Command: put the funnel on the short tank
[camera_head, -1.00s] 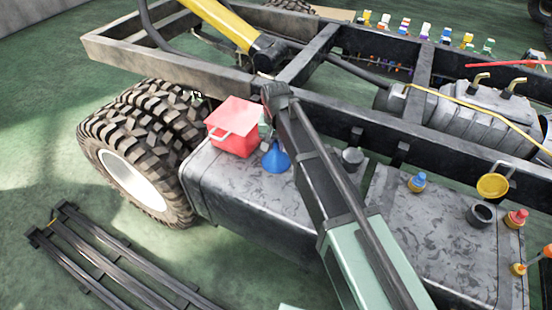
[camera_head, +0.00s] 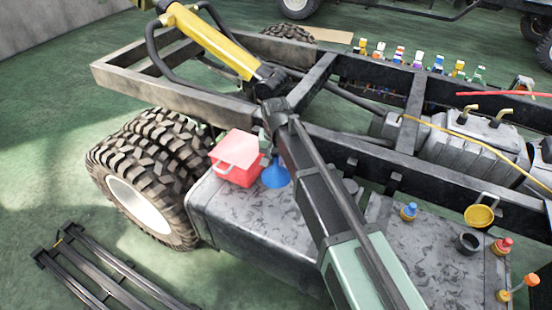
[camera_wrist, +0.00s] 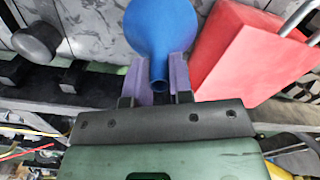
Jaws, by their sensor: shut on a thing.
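The blue funnel (camera_head: 275,174) is held by my gripper, beside the red box, over the top of the left tank (camera_head: 235,215). Whether it touches the tank top is hard to tell. In the wrist view, the purple fingers of my gripper (camera_wrist: 160,68) are shut around the narrow spout of the funnel (camera_wrist: 160,28), with the wide cone pointing away from the palm. My forearm hides part of the left tank. A second tank (camera_head: 425,265) stands to the right. Which tank is the shorter is unclear.
The red box (camera_head: 237,160) with a light handle stands close left of the funnel. A dark round cap (camera_wrist: 38,42) shows in the wrist view. Frame rails run behind.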

